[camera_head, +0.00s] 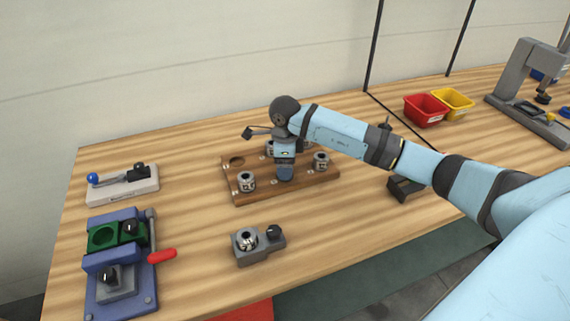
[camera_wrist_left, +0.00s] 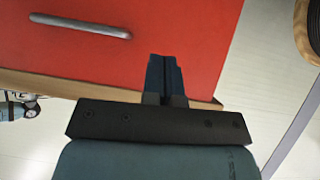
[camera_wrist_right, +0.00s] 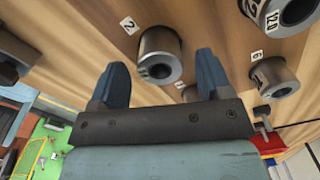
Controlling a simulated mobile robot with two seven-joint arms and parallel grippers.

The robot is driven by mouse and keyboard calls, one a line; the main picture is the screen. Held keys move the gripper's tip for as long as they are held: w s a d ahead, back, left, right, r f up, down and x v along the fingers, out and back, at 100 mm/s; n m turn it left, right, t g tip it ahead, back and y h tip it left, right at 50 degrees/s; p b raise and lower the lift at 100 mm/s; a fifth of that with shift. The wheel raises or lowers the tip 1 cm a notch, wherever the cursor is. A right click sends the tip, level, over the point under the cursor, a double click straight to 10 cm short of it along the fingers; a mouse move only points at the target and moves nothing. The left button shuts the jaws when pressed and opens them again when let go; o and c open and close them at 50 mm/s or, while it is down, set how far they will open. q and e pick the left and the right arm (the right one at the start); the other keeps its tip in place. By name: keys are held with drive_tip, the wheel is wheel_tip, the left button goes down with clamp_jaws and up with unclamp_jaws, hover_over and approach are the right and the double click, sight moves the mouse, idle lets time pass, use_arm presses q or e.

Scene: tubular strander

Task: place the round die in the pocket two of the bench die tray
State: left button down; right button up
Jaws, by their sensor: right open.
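The brown wooden die tray (camera_head: 262,198) lies on the bench, with several grey round dies standing in it. Its back-left pocket (camera_head: 237,161) looks empty. My right gripper (camera_head: 286,174) is over the front middle of the tray, pointing down. In the right wrist view my right gripper (camera_wrist_right: 157,80) is open, and a grey round die (camera_wrist_right: 158,58) stands between and just beyond its fingertips, beside the label 2 (camera_wrist_right: 128,25). Whether that die is fully seated is hidden. My left gripper (camera_wrist_left: 165,75) is shut and empty, before a red drawer front (camera_wrist_left: 170,45).
A grey block (camera_head: 262,252) with a die stands in front of the tray. A blue and green fixture (camera_head: 118,260) with a red handle and a small lever plate (camera_head: 122,190) stand left. Red (camera_head: 425,110) and yellow bins (camera_head: 456,103) and a grey press (camera_head: 520,80) stand back right.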

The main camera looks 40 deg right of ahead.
wheel_tip(320, 180, up, 12)
drive_tip(key=shift+f+b, duration=0.25)
drive_tip(key=shift+b, duration=0.05)
idle(0.4)
